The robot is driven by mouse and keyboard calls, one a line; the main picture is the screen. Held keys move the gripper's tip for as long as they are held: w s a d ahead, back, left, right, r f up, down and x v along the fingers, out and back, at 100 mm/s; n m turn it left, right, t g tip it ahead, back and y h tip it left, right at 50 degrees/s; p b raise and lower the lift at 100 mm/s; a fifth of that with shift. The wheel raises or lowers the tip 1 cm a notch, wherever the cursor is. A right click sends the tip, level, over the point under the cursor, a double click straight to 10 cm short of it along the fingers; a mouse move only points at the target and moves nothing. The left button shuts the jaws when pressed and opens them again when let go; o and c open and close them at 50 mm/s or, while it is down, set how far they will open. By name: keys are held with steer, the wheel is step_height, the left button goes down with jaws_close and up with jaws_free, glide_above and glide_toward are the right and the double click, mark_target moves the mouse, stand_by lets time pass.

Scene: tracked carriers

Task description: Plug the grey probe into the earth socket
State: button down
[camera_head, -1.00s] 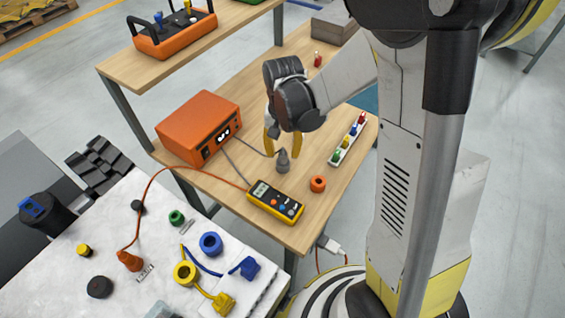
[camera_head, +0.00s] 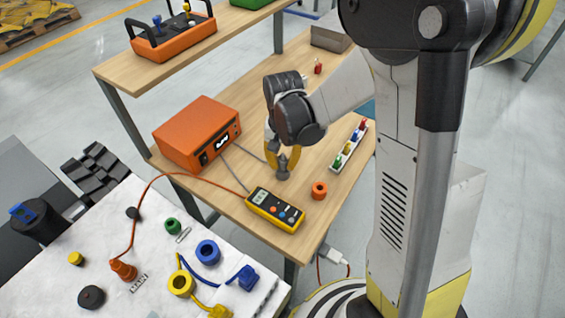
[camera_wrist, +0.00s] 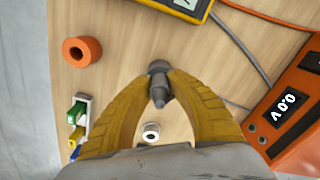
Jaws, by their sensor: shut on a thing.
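The grey probe (camera_head: 282,174) is at the wooden bench, near the yellow multimeter. My gripper (camera_head: 281,154) is shut on its upper part, with the yellow fingers on either side. In the wrist view my gripper (camera_wrist: 158,88) holds the probe (camera_wrist: 157,68) between its fingertips. I cannot tell whether the probe touches the bench top. The label is too small to read, so I cannot confirm the earth socket.
The multimeter (camera_head: 275,209), orange box (camera_head: 197,134), orange ring (camera_head: 319,190) and strip of coloured pieces (camera_head: 350,144) surround my gripper. A white ring (camera_wrist: 151,132) lies close by. An orange plug (camera_head: 123,270) with a lead, and blue and yellow rings, sit on the white panel.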

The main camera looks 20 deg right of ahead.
mark_target(283, 154)
steer(key=shift+r, duration=0.15)
steer(key=shift+r+p, duration=1)
steer(key=shift+r, duration=0.3)
steer(key=shift+r+p, duration=1.25)
steer(key=shift+r, duration=0.5)
steer(key=c, duration=1.9)
jaws_free()
jaws_close()
